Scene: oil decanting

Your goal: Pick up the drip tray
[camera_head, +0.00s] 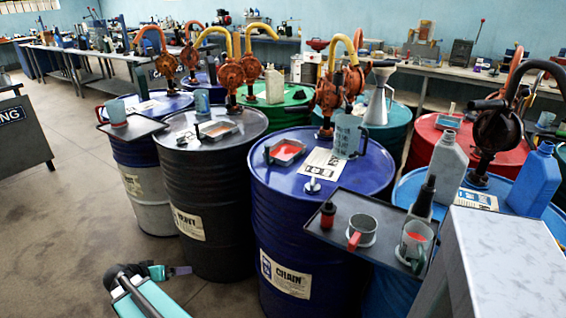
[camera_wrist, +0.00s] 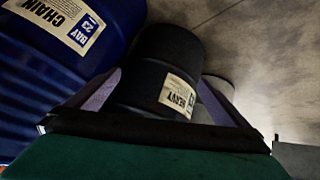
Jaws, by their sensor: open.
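One tray (camera_head: 286,151) is on the blue CHAIN drum (camera_head: 318,215), and another tray (camera_head: 217,130) is on the black HEAVY drum (camera_head: 205,195). I cannot tell which is the drip tray. My gripper (camera_head: 178,270) is low at the lower left in the head view, in front of the black drum and well below the trays. In the wrist view, my gripper (camera_wrist: 162,76) has its purple fingers spread and nothing between them. The HEAVY drum (camera_wrist: 160,55) shows beyond them; no small tray shows there.
A dark side shelf (camera_head: 350,215) with mugs juts from the blue drum's right. Another shelf (camera_head: 133,129) holds a mug at the black drum's left. A jug (camera_head: 347,137) and hand pumps crowd the drum tops. The floor (camera_head: 70,230) at left is clear.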

